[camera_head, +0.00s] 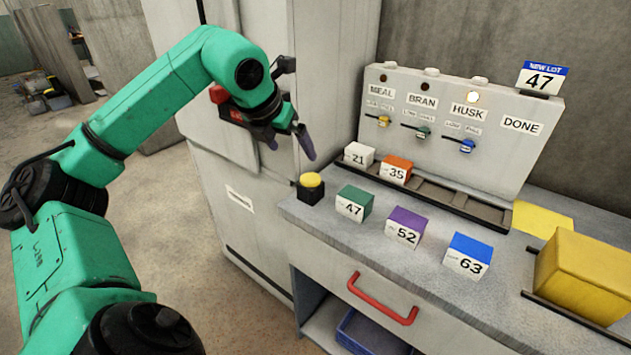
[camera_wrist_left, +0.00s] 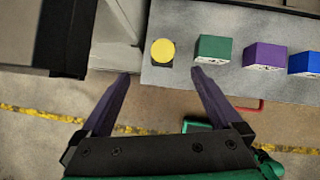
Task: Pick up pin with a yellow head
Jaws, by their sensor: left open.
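A small pin with a yellow head (camera_head: 383,121) sits on the upright grey panel (camera_head: 500,165), under the MEAL label at its left side. A green-headed pin (camera_head: 423,132) and a blue-headed pin (camera_head: 467,146) sit to its right, under BRAN and HUSK. My left gripper (camera_head: 290,147) is open and empty, in the air left of the panel and apart from the yellow pin. Its two purple fingers also show spread in the left wrist view (camera_wrist_left: 161,74). The wrist view does not show the pins. My right gripper is in neither view.
A yellow button on a black base (camera_head: 311,181) stands at the counter's left corner. Green (camera_head: 355,203), purple (camera_head: 405,228) and blue (camera_head: 469,255) numbered blocks stand on the counter. White and orange blocks (camera_head: 396,169) sit in the rack. A yellow box (camera_head: 585,275) is at right.

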